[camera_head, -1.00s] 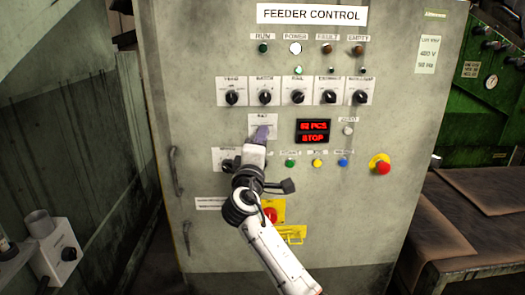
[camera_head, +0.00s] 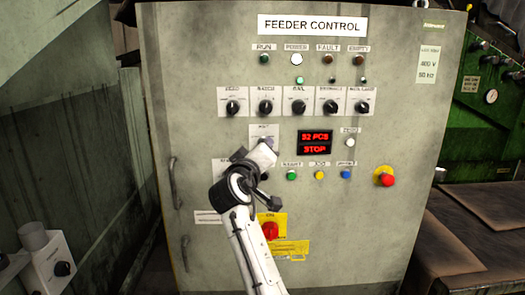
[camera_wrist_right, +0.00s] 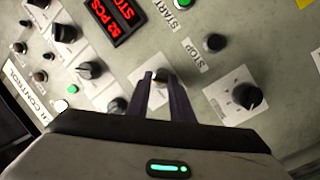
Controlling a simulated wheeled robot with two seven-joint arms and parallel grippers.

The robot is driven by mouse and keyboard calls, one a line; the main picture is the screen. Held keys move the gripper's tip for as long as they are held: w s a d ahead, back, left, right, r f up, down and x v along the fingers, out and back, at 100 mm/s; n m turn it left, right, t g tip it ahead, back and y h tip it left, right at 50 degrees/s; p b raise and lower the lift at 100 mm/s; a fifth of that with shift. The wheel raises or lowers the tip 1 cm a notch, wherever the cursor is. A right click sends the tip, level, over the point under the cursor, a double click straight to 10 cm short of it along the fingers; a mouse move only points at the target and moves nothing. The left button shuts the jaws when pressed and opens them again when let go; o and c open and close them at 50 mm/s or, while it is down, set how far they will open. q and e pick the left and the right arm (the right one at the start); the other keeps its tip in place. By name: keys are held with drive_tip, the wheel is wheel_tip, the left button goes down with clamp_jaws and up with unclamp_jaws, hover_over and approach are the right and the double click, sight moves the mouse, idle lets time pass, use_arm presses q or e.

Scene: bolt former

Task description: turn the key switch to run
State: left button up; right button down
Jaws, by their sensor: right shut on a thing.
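The key switch sits on a white plate (camera_head: 264,131) left of the red display in the head view. In the right wrist view the key (camera_wrist_right: 160,76) shows as a small light piece between the fingers. My right gripper (camera_wrist_right: 160,80) has its two dark fingers on either side of the key and is shut on it. In the head view my right gripper (camera_head: 262,150) is tilted in front of the lower part of the plate, and its fingertips are mostly hidden there. The key's exact angle cannot be told. My left gripper is not in view.
The display (camera_head: 314,143) reads 52 PCS and STOP. A row of black knobs (camera_head: 298,107) lies above, and push buttons (camera_head: 319,174) lie to the lower right. A red emergency stop (camera_head: 386,179) is farther right. A red rotary switch (camera_head: 270,230) lies below, close to my arm.

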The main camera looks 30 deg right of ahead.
idle(0.5)
drive_tip(key=c, duration=1.6)
unclamp_jaws()
drive_tip(key=shift+o, duration=0.2)
drive_tip(key=v, duration=1)
drive_tip(key=shift+s+a, duration=0.1)
drive_tip(key=shift+a, duration=0.05)
